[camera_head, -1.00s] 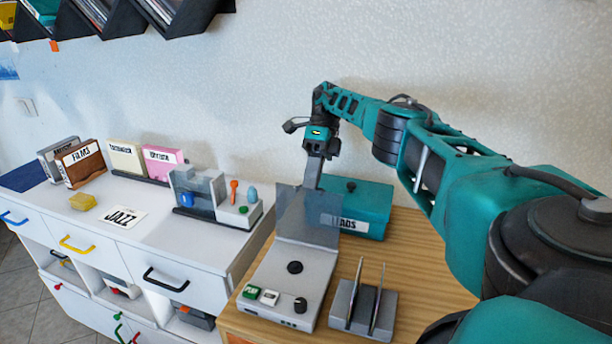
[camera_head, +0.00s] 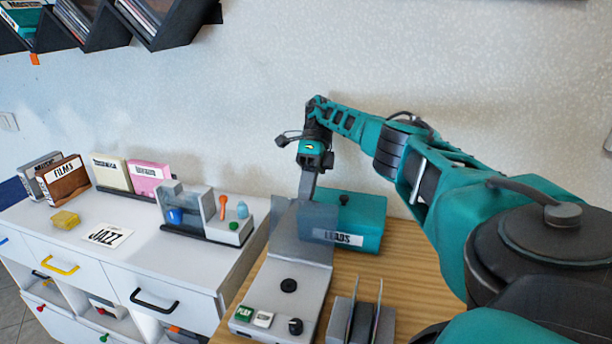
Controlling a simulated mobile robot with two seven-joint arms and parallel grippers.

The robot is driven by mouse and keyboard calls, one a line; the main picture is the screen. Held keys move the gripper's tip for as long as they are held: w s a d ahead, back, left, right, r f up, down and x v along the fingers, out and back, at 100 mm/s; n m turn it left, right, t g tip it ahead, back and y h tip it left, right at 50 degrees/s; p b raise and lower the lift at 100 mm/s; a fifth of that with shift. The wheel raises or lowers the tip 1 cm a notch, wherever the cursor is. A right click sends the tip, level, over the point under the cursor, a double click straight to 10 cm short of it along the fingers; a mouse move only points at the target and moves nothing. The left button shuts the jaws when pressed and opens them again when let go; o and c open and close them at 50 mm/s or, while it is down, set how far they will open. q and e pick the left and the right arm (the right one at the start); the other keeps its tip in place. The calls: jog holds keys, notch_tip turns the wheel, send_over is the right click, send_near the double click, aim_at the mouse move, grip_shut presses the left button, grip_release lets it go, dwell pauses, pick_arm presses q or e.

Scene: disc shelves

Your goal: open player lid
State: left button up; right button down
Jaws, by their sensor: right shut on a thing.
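The player (camera_head: 272,306) is a grey box on the wooden table, with a green PLAY button, a white button and black knobs on top. Its smoky see-through lid (camera_head: 300,238) stands raised at the back of the player, in front of the teal LEADS box (camera_head: 362,208). My right gripper (camera_head: 305,190) points down at the lid's upper edge and is shut on the lid. The fingertips are small and partly blend with the lid. My left gripper is not in view.
A grey rack with two upright discs (camera_head: 362,322) stands right of the player. A white cabinet (camera_head: 160,268) to the left carries boxes, a yellow block (camera_head: 66,219), a JAZZ card (camera_head: 108,236) and a small device (camera_head: 235,230). Black disc shelves (camera_head: 182,28) hang on the wall.

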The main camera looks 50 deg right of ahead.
jog(key=shift+a+f, duration=0.1)
jog(key=shift+f, duration=0.2)
jog(key=c, duration=1.4)
grip_release()
jog(key=shift+w, duration=0.15)
jog(key=shift+o, duration=0.8)
jog(key=shift+r, duration=0.15)
jog(key=shift+r, duration=0.1)
